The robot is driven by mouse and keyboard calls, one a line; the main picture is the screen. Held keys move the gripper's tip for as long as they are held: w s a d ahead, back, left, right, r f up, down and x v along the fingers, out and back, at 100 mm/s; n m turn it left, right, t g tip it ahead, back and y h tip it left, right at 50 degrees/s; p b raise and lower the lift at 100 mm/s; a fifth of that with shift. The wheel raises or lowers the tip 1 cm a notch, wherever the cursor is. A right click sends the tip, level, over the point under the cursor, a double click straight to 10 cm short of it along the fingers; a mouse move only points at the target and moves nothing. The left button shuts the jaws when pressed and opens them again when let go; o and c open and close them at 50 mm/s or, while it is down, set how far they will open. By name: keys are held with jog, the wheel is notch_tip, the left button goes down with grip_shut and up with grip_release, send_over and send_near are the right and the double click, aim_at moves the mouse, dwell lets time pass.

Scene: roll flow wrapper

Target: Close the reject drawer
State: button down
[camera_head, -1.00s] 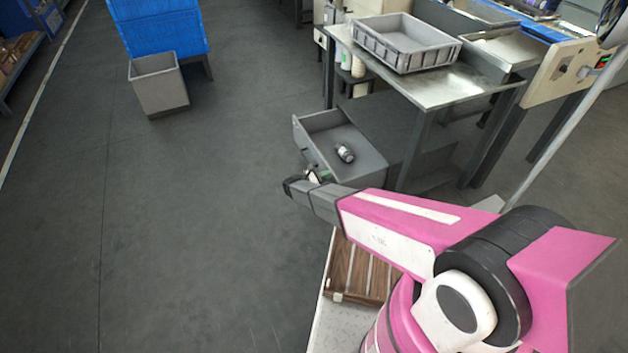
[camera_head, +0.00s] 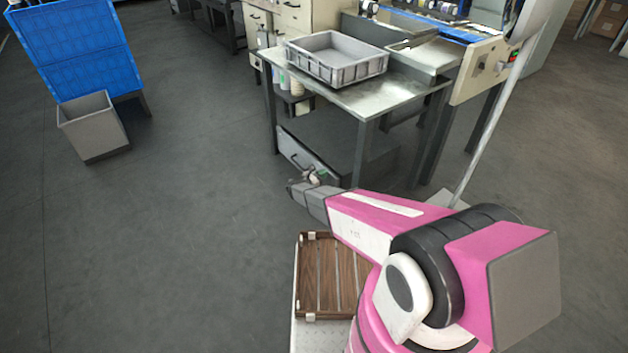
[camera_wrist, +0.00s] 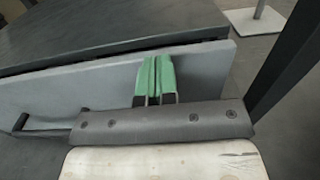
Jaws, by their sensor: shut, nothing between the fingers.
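The reject drawer (camera_head: 306,159) is the grey drawer low under the metal table. Its front faces my gripper, and its inside no longer shows. In the wrist view, its grey front panel (camera_wrist: 208,76) runs along the dark top of its housing, and I cannot tell whether a small gap is left. A dark handle (camera_wrist: 22,122) is on the panel at the left. My gripper (camera_wrist: 155,62) is shut and empty, its green fingertips together at the panel, seemingly touching it. In the head view, my gripper (camera_head: 312,178) is at the drawer front's lower right part.
The metal table (camera_head: 385,98) stands above the drawer with a grey crate (camera_head: 335,72) on it. A table leg (camera_wrist: 295,60) is close at the right in the wrist view. A grey bin (camera_head: 95,130) stands at the left. The floor between is clear.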

jog(key=shift+x, duration=1.15)
jog(key=shift+w, duration=0.1)
jog(key=v, duration=1.5)
jog(key=s+d+r+m+g+y, duration=0.2)
jog(key=s+d+r+m+g, duration=0.4)
jog(key=d, duration=0.3)
jog(key=s+d+r+m+g+y, duration=0.2)
jog(key=s+d+r+m+g, duration=0.15)
jog(key=d+r+m, duration=0.4)
jog(key=s+d+r+m+y, duration=0.3)
jog(key=s+r+m+y, duration=0.2)
jog(key=s+r+m, duration=0.1)
jog(key=s+d+r+m+g+y, duration=0.1)
jog(key=s+d+r+m+y, duration=0.3)
jog(key=s+r, duration=0.4)
jog(key=shift+d+r+m+y, duration=0.25)
jog(key=shift+r+m+y, duration=0.5)
jog(key=shift+m, duration=0.2)
